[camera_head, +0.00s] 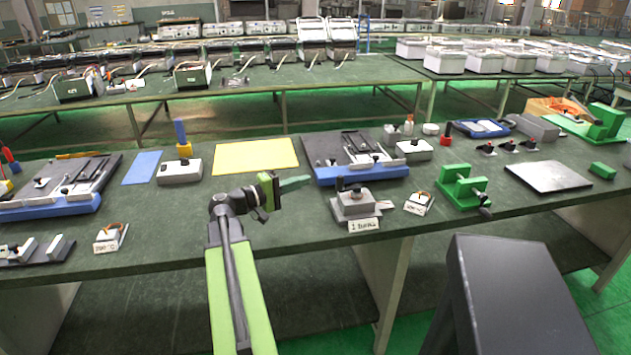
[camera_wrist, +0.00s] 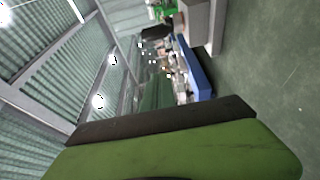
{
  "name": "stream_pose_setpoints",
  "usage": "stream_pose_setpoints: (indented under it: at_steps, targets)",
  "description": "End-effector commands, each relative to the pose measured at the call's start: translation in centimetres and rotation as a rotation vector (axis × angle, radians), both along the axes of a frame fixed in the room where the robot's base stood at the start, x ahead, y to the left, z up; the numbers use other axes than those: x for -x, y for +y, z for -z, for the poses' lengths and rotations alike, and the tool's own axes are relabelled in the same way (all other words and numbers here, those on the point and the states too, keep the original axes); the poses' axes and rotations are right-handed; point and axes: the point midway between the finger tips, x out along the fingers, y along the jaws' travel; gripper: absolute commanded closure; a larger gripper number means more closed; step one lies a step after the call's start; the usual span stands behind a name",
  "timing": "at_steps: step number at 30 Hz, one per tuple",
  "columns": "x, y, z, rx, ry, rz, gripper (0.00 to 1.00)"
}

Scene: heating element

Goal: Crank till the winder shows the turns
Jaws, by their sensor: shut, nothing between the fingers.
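A grey block device (camera_head: 356,205) with a dark knob or handle on top stands at the front edge of the bench. A white card (camera_head: 363,225) in front of it seems to read "1 turns". A green device with a crank-like handle (camera_head: 463,188) stands farther right. My gripper (camera_head: 294,184) is shut and empty, held above the bench left of the grey device and pointing right. In the wrist view my gripper's green and dark finger fills the bottom; a grey block shows at the top (camera_wrist: 204,20), sideways.
A blue-edged tray (camera_head: 362,172) with fixtures lies behind the grey device. A yellow sheet (camera_head: 255,155) lies behind my gripper. A small labelled holder (camera_head: 419,203) stands between the grey and green devices.

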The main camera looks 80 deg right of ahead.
Motion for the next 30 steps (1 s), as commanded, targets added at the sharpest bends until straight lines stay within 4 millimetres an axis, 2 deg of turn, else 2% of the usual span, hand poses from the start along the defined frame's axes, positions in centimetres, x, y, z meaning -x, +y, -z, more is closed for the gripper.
stream_pose_setpoints:
  at_steps: [5,15,18,21,30]
  targets:
    - [1.4,-1.6,0.0,-0.001,-0.001,-0.004,1.0]
    - [6.2,-6.7,0.0,-0.001,-0.002,-0.012,1.0]
    - [6.9,-4.4,0.0,-0.001,-0.002,-0.015,1.0]
    - [7.4,-3.4,0.1,-0.001,-0.003,-0.016,1.0]
    - [7.6,-2.7,0.1,-0.001,-0.003,-0.016,1.0]
